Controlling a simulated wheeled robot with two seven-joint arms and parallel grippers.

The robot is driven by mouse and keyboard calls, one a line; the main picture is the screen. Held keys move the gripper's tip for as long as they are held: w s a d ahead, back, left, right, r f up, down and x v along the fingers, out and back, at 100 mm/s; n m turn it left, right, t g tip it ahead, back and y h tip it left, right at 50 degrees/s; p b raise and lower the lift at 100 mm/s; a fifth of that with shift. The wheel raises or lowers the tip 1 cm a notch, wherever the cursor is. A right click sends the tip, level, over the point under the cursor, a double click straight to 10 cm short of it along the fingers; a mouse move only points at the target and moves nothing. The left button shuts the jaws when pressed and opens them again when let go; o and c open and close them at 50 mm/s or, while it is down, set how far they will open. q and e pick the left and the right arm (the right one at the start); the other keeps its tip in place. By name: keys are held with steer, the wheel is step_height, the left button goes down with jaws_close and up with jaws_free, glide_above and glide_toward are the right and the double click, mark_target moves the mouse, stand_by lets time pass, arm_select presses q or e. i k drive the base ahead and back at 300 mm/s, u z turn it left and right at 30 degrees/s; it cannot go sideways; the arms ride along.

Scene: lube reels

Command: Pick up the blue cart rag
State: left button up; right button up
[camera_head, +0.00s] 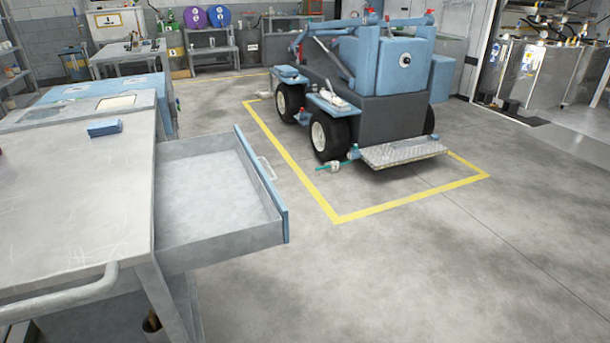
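A small blue folded block (104,128), which looks like the rag, lies on top of the grey metal cart (75,205) at the left of the head view. It rests near the cart top's far right corner. The cart's drawer (215,190) is pulled out to the right and looks empty. Neither of my grippers shows in this view.
The drawer's blue front (262,185) juts into the aisle. A cart handle (65,298) sticks out at the near side. A blue-grey vehicle (385,75) stands inside a yellow floor outline (400,207). The floor at the lower right is clear.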

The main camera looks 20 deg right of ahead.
mark_target(95, 130)
steer(key=z, duration=1.8)
steer(key=i, duration=1.5)
steer(key=u, duration=2.3)
